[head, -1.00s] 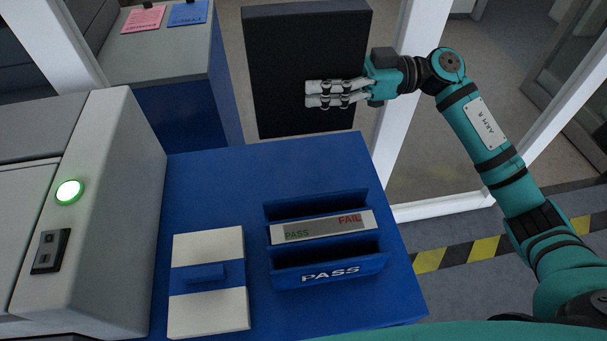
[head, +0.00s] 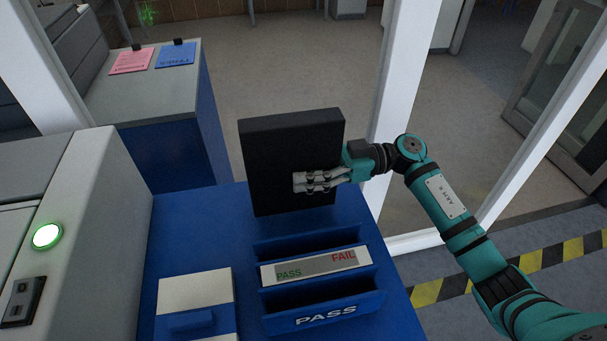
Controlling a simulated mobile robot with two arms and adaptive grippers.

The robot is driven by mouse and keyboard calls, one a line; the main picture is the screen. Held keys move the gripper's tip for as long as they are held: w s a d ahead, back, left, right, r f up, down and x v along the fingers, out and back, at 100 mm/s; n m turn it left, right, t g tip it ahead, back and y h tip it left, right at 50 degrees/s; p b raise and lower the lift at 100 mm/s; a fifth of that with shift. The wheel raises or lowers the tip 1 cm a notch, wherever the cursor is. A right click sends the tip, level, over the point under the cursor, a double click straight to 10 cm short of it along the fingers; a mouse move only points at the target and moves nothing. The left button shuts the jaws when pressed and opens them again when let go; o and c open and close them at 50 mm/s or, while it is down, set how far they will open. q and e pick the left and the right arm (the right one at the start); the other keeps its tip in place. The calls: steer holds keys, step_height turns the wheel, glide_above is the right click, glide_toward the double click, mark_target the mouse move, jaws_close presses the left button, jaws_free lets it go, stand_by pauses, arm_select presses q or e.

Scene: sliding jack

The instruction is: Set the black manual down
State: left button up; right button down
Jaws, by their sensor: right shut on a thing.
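The black manual (head: 275,155) is a thick dark book held upright at the far edge of the blue table (head: 205,235). My right gripper (head: 300,182) is shut on the manual, its fingers lying across the near face towards the right side. The manual's lower edge overlaps the table's far part in the head view. I cannot tell whether it touches the surface. My left gripper is out of view.
A blue sorter with a PASS/FAIL plate (head: 316,267) stands on the table in front of the manual. A white and blue box (head: 195,292) sits left of it. A grey machine with a lit green button (head: 47,236) is at left. A white post (head: 405,80) rises behind.

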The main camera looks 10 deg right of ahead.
steer(key=shift+f, duration=0.8)
steer(key=shift+f, duration=0.2)
steer(key=c, duration=0.8)
jaws_free()
